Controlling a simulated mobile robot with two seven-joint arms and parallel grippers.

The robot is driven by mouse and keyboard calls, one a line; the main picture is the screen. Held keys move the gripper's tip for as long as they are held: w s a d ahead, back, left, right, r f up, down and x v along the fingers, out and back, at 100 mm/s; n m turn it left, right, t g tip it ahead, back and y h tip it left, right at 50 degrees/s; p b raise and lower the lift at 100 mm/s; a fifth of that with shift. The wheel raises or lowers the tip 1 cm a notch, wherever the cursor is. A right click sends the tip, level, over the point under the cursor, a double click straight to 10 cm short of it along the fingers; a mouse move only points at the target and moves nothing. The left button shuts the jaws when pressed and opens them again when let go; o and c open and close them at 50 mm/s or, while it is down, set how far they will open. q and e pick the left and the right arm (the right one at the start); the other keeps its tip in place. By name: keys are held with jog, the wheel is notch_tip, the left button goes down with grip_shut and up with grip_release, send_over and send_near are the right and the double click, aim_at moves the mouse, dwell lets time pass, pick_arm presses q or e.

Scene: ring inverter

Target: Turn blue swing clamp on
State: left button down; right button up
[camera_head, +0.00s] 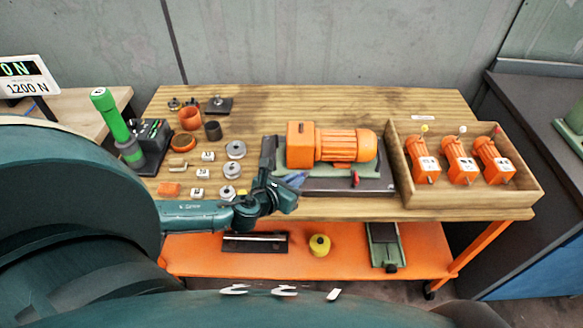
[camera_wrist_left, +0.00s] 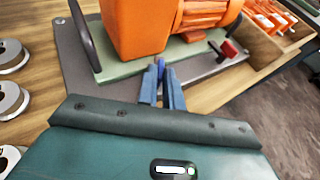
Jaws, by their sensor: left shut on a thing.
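An orange motor (camera_head: 335,146) sits on a dark plate (camera_head: 340,187) on the wooden table, and its housing fills the top of the left wrist view (camera_wrist_left: 138,28). My left gripper (camera_head: 299,178) is at the front left of this plate. In the left wrist view its blue-grey fingers (camera_wrist_left: 162,84) are shut on the slim blue handle (camera_wrist_left: 161,70) of the blue swing clamp. Most of that clamp is hidden by the fingers. A red clamp handle (camera_head: 355,179) stands at the front right of the motor, also seen in the left wrist view (camera_wrist_left: 228,48). My right gripper is out of view.
A wooden tray (camera_head: 399,171) with several small orange motors stands right of the plate. Metal discs (camera_head: 235,150), orange rings (camera_head: 190,118) and a green-handled tool (camera_head: 110,117) are to the left. An orange shelf (camera_head: 340,252) lies below.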

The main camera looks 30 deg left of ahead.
pick_arm(q)
jog(key=n+y, duration=0.1)
jog(key=y, duration=0.1)
jog(key=d+n+y, duration=0.1)
jog(key=n+y, duration=0.1)
jog(key=shift+n, duration=0.3)
jog(key=shift+w+d+n+g+y, duration=0.15)
jog(key=shift+n+g+y, duration=0.35)
jog(key=shift+n+y, duration=0.4)
jog(key=shift+w+d+n+g+y, duration=0.15)
jog(key=shift+n+g+y, duration=0.45)
jog(key=shift+y, duration=0.4)
jog(key=c, duration=1.5)
grip_release()
jog(key=shift+c, duration=0.2)
jog(key=v, duration=1.3)
jog(key=shift+s, duration=0.15)
